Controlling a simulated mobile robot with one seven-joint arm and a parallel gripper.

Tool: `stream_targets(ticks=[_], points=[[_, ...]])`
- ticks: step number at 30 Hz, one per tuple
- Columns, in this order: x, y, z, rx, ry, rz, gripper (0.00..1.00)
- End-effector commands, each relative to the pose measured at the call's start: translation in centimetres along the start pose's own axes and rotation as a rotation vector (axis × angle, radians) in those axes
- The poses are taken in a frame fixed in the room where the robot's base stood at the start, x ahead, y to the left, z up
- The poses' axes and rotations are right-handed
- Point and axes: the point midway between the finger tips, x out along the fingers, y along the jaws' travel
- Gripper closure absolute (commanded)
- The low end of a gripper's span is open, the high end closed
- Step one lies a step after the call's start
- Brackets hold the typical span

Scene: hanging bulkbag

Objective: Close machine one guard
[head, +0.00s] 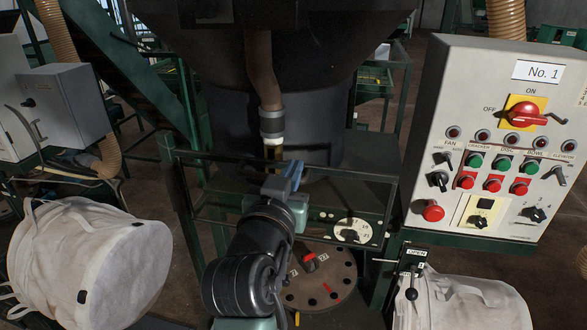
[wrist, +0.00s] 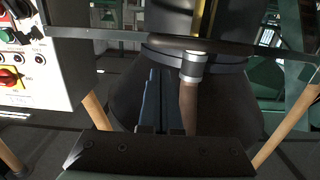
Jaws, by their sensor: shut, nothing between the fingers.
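The machine one guard looks like the dark green framed panel (head: 215,164) at the front of the machine, in the middle of the head view. I cannot tell how far open it stands. A thin dark bar, probably its edge, crosses the top of the wrist view (wrist: 110,38). My gripper (head: 295,168) is shut and empty, its blue fingers pointing up and away at the frame's upper bar. The fingers also show in the wrist view (wrist: 160,72). I cannot tell whether they touch the bar. My arm hides part of the frame's lower middle.
The "No. 1" control panel (head: 505,75) stands at right. An "OPEN" lever (head: 411,293) is below it. A round plate (head: 335,285) with a red knob lies below the guard. A brown hose (head: 262,75) hangs behind.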

Motion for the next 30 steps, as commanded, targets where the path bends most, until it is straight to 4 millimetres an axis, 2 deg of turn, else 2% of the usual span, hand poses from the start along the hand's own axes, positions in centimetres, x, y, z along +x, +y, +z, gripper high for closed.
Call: stream_targets(ticks=[6, 18, 22, 26, 30], points=[[0.4, 0.0, 1.7, 0.0, 0.001, 0.001, 1.0], [0.5, 0.0, 2.0, 0.001, 0.003, 0.0, 1.0], [0.5, 0.0, 2.6, 0.001, 0.003, 0.0, 1.0], [0.6, 0.0, 4.4, 0.001, 0.001, 0.0, 1.0], [0.7, 0.0, 7.5, 0.0, -0.003, 0.001, 1.0]])
